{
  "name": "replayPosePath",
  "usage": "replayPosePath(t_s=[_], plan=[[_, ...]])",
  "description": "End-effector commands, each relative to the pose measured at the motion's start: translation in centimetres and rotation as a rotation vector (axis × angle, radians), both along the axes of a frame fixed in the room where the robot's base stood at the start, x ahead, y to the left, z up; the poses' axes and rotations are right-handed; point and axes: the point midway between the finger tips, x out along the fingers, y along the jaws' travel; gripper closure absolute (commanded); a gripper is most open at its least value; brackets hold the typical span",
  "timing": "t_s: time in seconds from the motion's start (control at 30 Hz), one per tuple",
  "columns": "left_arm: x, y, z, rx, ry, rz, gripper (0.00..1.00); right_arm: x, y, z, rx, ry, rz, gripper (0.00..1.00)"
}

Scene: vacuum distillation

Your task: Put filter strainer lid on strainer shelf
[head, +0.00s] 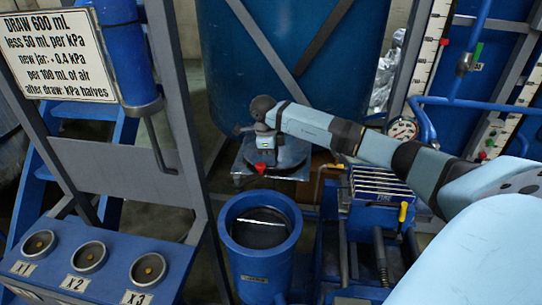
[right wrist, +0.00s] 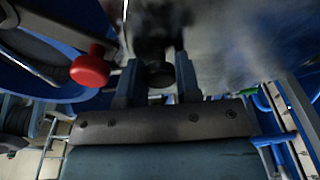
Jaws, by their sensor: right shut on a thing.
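My right gripper (head: 264,152) reaches in from the right and points down over a small metal platform, which looks like the strainer shelf (head: 243,171), behind the open blue strainer pot. In the right wrist view its two fingers (right wrist: 158,85) are closed around a black knob. The knob belongs to a grey metal disc, the filter strainer lid (right wrist: 215,45), which also shows beside the gripper in the head view (head: 292,153). The lid is at the shelf; whether it rests on it or hangs just above cannot be told. My left gripper is out of view.
The blue strainer pot (head: 260,262) stands open in front of the shelf. A red knob (right wrist: 92,68) is close to the fingers. A large blue tank (head: 290,60) stands behind. A grey frame post (head: 178,110) rises at left; a boxed rack (head: 380,188) stands at right.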

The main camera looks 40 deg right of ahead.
Motion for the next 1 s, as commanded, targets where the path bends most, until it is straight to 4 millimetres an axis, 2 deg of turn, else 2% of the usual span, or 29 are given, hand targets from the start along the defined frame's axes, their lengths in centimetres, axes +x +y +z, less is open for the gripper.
replayPosePath(t_s=[0.2, 0.23, 0.27, 0.3, 0.53, 0.67, 0.77, 1.0], plan=[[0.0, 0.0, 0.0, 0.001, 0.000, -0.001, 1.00, 0.1, 0.0, -0.2, 0.000, -0.004, 0.000, 1.00], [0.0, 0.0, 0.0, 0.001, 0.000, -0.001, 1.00, 0.0, 0.0, -0.3, 0.001, -0.002, 0.001, 0.67], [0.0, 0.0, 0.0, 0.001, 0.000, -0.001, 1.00, 0.0, 0.0, -0.3, 0.001, -0.002, 0.001, 0.60], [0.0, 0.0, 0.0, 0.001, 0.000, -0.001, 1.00, 0.0, 0.0, -0.3, 0.000, -0.002, 0.000, 0.58], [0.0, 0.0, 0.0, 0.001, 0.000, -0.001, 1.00, 0.0, 0.0, -0.3, 0.000, -0.003, 0.000, 0.58], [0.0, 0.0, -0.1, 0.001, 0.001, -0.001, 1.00, 0.1, 0.0, 0.5, 0.000, -0.003, 0.000, 0.58], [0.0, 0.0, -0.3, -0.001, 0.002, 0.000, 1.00, 0.3, 0.1, 2.1, -0.002, -0.007, 0.001, 0.58], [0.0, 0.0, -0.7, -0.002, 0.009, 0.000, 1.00, 0.8, 0.6, 7.2, -0.001, -0.006, 0.001, 0.58]])
